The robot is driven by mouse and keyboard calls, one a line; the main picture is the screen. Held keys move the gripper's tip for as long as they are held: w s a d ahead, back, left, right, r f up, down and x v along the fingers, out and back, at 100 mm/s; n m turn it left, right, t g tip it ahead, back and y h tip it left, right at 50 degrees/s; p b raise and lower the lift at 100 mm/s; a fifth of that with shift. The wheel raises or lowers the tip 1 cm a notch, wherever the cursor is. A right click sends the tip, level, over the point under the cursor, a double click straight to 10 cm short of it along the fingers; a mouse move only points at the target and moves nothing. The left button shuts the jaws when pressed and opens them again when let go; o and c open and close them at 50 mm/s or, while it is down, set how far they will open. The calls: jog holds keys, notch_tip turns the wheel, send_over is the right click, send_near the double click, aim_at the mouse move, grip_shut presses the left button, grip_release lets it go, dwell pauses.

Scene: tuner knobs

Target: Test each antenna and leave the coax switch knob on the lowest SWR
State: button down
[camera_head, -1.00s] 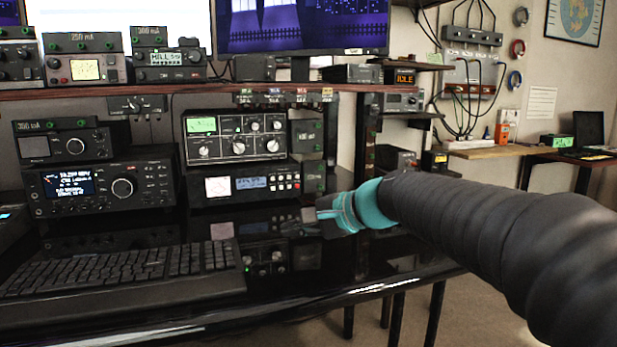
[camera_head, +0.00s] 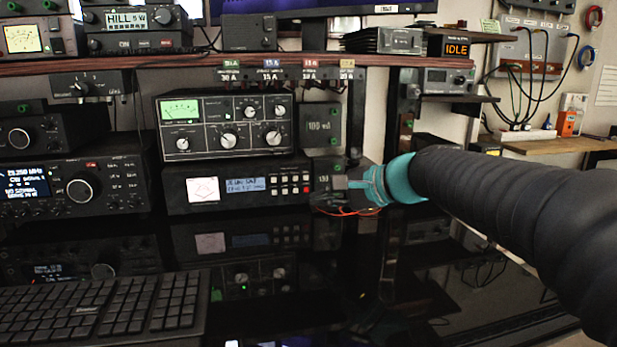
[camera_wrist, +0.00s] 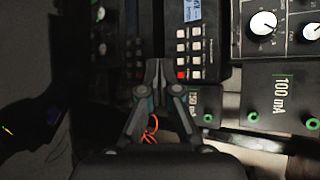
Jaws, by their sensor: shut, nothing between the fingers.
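My gripper (camera_head: 343,184) is shut and empty in front of the right end of the equipment stack. In the wrist view its fingertips (camera_wrist: 156,68) are together near the keypad of the lower black unit. That unit (camera_head: 238,186) has a crossed-needle-like meter and a blue display whose small text I cannot read surely. The tuner (camera_head: 224,124) above it has a green-lit meter and several white-capped knobs. A small panel with one knob (camera_head: 83,86) hangs under the shelf at left; I cannot tell whether it is the coax switch. Labelled tags (camera_head: 271,76) line the shelf edge.
A radio (camera_head: 78,189) stands left, with a keyboard (camera_head: 100,308) in front. Small 100 mA (camera_head: 320,126) and 150 mA (camera_wrist: 206,103) boxes stand beside the stack. Orange wires (camera_head: 352,211) lie near my gripper. An IDLE display (camera_head: 457,48) glows right. The front right desktop is clear.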

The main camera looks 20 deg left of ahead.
aim_at(306, 177)
jog(key=shift+w+a+p, duration=0.65)
jog(key=shift+w+a, duration=0.1)
jog(key=shift+w, duration=0.5)
jog(key=shift+w+a+p, duration=0.65)
jog(key=shift+w+a, duration=0.15)
jog(key=shift+w, duration=0.4)
jog(key=shift+w+a+p, duration=0.65)
jog(key=shift+w+a, duration=0.1)
jog(key=shift+w, duration=0.5)
jog(key=shift+w+a, duration=0.2)
jog(key=shift+w, duration=0.15)
jog(key=shift+w+a+p, duration=0.2)
jog(key=shift+w+p, duration=0.1)
jog(key=shift+s+d+b, duration=0.4)
jog(key=shift+s+b, duration=0.1)
jog(key=shift+s, duration=0.15)
